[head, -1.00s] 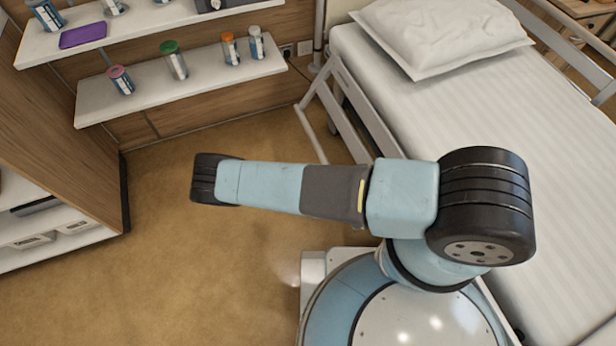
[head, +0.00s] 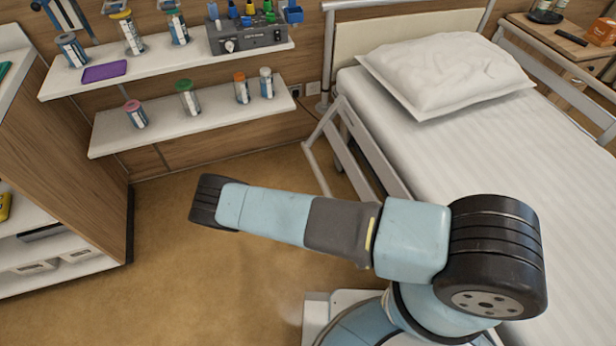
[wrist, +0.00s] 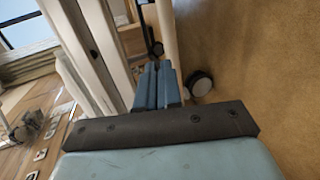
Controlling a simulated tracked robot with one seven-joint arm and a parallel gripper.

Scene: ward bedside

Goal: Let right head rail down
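The bed's side rail on the picture's left, near the pillow, is a pale metal frame (head: 372,150) along the mattress edge. Its lower bars slant outward toward the floor, and my arm hides its near end. I cannot tell its exact height or see its release. In the wrist view, long pale bars (wrist: 104,40), likely bed or rail parts, run past my gripper (wrist: 157,66). Its blue fingers lie close together with nothing visible between them. Touch with the bars cannot be told. My gripper is not seen in the head view.
The bed (head: 480,150) with a white pillow (head: 445,72) fills the right. Another rail (head: 560,80) stands along its far side. Shelves (head: 190,122) with bottles line the back wall. Brown floor (head: 200,270) is clear at left. A caster (wrist: 198,83) is near my gripper.

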